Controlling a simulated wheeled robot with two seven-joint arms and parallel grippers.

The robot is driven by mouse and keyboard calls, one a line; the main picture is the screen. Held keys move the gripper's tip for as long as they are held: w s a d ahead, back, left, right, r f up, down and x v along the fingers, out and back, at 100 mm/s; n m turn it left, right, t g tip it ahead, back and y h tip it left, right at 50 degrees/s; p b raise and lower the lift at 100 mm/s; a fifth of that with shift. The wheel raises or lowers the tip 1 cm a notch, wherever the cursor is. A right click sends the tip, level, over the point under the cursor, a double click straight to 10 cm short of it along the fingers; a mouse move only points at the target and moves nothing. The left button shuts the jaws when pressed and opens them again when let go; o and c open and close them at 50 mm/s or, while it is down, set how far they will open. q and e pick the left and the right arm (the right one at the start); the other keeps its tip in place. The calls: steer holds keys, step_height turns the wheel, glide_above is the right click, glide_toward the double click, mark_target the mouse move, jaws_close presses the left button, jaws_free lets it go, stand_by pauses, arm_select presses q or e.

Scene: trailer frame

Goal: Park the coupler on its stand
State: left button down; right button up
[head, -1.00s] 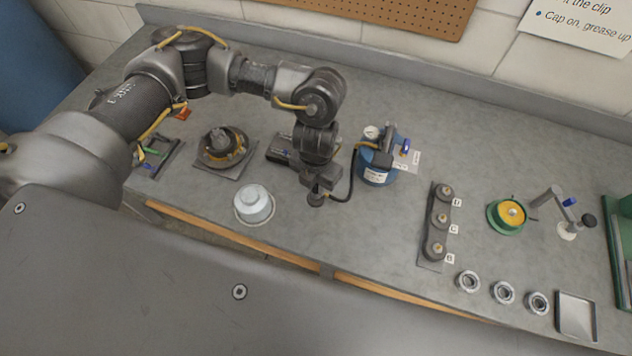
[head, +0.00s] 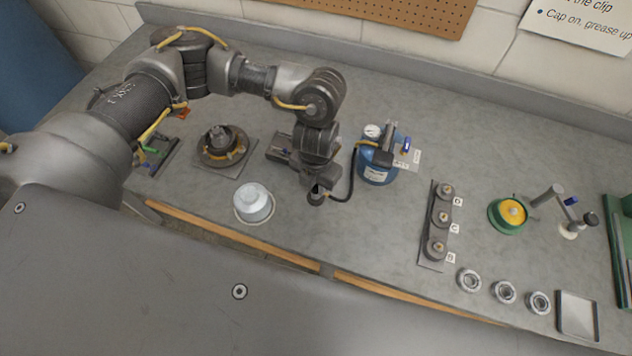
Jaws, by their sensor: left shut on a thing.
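My left gripper (head: 315,187) points down over the middle of the bench and is shut on the coupler (head: 316,198), a small dark round piece at the end of a black hose (head: 350,178). The hose runs up to a blue pump canister (head: 376,172) with a gauge, just right of the gripper. The coupler appears held above the bench; its exact height is hard to tell. A dark flat fixture (head: 280,148), possibly the stand, lies behind the gripper, partly hidden by my wrist. My right gripper is not in view.
A white-lidded pot (head: 253,203) stands left of the coupler near the front edge. A dark hub on a plate (head: 222,147) is farther left. A rack of lettered posts (head: 440,220) stands to the right. Bare bench lies between canister and rack.

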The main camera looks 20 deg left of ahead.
arm_select(q)
steer(key=shift+f, duration=0.2)
stand_by(0.6)
steer(key=c, duration=1.2)
jaws_free()
steer(key=shift+o, duration=0.6)
steer(key=o, duration=0.3)
steer(key=shift+r+p, duration=2.9)
steer(key=shift+r, duration=0.65)
